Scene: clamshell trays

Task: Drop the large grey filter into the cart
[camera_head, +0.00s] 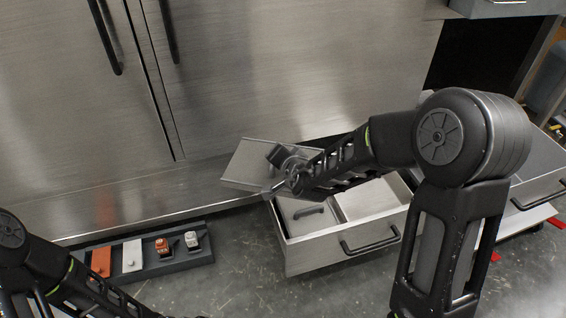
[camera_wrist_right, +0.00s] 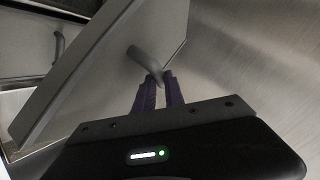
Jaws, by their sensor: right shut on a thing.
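The large grey filter (camera_head: 242,165) is a flat grey panel, tilted and held in the air above the left end of an open metal bin (camera_head: 306,256). In the right wrist view, the filter (camera_wrist_right: 95,70) has a curved grey handle, and the purple fingers of my right gripper (camera_wrist_right: 160,80) are shut on that handle. My right gripper (camera_head: 272,190) partly hides the panel in the head view. I cannot tell for sure whether the bin is part of the cart. My left arm enters at the lower left, and its gripper is outside the frame.
The bin has a black front handle (camera_head: 370,240). Inside lies a grey panel with a dark handle (camera_head: 308,211) on the left, with a pale compartment on the right. A dark tray (camera_head: 165,265) with several small orange and white items stands on the floor. Steel cabinet doors (camera_head: 270,70) rise behind.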

